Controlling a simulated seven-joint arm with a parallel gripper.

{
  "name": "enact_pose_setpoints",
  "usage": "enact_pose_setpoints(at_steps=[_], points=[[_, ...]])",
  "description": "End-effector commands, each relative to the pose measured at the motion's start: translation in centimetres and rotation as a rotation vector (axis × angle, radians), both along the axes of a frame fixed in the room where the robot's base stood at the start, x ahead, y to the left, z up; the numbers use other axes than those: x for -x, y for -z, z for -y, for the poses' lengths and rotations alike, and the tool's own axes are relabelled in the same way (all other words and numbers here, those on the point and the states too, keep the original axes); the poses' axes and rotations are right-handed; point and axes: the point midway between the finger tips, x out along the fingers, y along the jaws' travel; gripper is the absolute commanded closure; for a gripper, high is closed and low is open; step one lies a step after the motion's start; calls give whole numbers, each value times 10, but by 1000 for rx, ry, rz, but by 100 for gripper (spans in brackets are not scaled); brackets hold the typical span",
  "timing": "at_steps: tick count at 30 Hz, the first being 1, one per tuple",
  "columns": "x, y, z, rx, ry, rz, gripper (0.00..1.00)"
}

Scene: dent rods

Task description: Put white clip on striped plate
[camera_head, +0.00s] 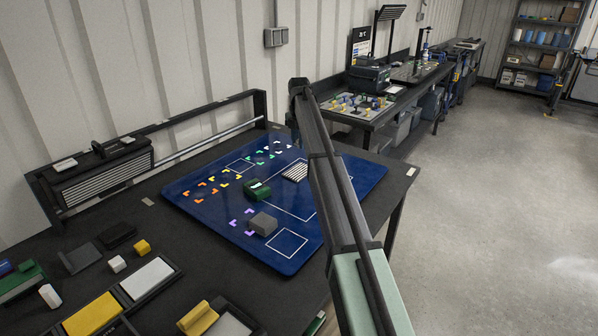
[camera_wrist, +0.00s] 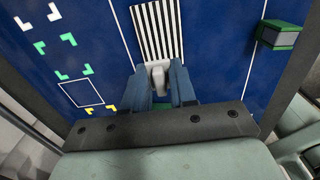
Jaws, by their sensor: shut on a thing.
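The white clip (camera_wrist: 157,78) is between the blue fingers of my gripper (camera_wrist: 162,80) in the wrist view, and the fingers are shut on it. The striped plate (camera_wrist: 158,30), black and white, lies on the blue mat just beyond the clip. The clip's tip shows close to the plate's near edge; I cannot tell its height above it. In the head view the striped plate (camera_head: 295,172) lies on the mat left of my arm, which partly covers that area. The clip is not clearly seen there.
A green block (camera_head: 257,190) and a grey block (camera_head: 263,224) stand on the blue mat (camera_head: 200,205) among coloured corner marks. A green block (camera_wrist: 280,36) also shows at right in the wrist view. Trays and small blocks, including a yellow one (camera_head: 198,318), fill the front left.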

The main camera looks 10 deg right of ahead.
Motion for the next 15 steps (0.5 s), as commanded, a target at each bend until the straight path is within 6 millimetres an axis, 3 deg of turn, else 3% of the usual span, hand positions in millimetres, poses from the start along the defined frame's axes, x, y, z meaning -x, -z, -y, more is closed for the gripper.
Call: enact_pose_setpoints(at_steps=[5,15], points=[[1,14,0,0,-17,-1,100],[1,61,0,0,-16,-1,100]])
